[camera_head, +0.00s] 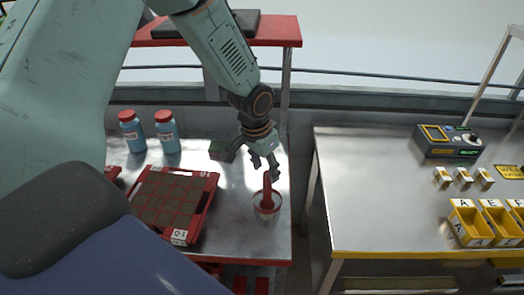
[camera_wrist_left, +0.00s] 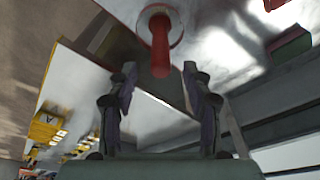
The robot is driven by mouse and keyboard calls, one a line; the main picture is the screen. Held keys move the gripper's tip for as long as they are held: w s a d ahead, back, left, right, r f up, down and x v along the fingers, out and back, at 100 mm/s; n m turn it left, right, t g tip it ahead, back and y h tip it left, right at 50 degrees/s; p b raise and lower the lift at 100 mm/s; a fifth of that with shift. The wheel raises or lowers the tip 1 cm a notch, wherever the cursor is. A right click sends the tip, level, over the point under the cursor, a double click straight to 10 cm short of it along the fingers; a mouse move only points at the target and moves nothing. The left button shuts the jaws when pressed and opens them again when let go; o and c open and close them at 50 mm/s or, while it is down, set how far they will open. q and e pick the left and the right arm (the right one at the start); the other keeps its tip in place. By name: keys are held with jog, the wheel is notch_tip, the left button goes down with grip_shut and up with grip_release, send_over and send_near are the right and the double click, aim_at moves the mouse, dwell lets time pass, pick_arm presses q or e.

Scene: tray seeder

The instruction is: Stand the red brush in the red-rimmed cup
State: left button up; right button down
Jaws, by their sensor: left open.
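The red brush (camera_head: 267,190) stands roughly upright in the red-rimmed cup (camera_head: 267,215), near the right edge of the left bench. Its handle rises above the rim; its lower end is hidden inside the cup. In the left wrist view the brush (camera_wrist_left: 160,55) shows at the top centre with the cup (camera_wrist_left: 176,26) around its base. My left gripper (camera_head: 265,171) is open just above and behind the brush handle. In the left wrist view its fingers (camera_wrist_left: 162,95) are spread apart with nothing between them, and the brush is beyond the tips. My right gripper is not in view.
A red tray (camera_head: 213,190) of dark cells lies left of the cup. Two blue bottles with red caps (camera_head: 167,135) stand behind it. A dark green block (camera_head: 221,150) is near my left wrist. A gap separates the right bench (camera_head: 370,190), which holds yellow bins (camera_head: 470,226).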

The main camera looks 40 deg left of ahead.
pick_arm(q)
notch_tip(320, 180, up, 10)
jog(key=s, duration=0.1)
jog(key=shift+s+a, duration=0.2)
jog(key=shift+s, duration=0.2)
dwell(0.7)
jog(key=w+d+f+n+t+h+b, duration=0.1)
jog(key=w+d+f+t+h, duration=0.15)
jog(key=d, duration=0.25)
jog(key=s+d+f+n+t+y+b, duration=0.1)
jog(key=s+d+f+b, duration=0.15)
jog(key=f, duration=0.45)
jog(key=s+d+f+n+b, duration=0.1)
jog(key=s+f+b, duration=0.15)
jog(key=f, duration=0.45)
jog(key=s+f+g+y+b, duration=0.2)
jog(key=s+f+g+b, duration=0.3)
jog(key=s+f, duration=1.7)
jog(key=s+b, duration=0.2)
jog(key=s, duration=0.2)
jog(key=shift+s+f+g+b, duration=0.25)
jog(key=shift+f+g+b, duration=0.05)
jog(key=shift+f+g, duration=0.1)
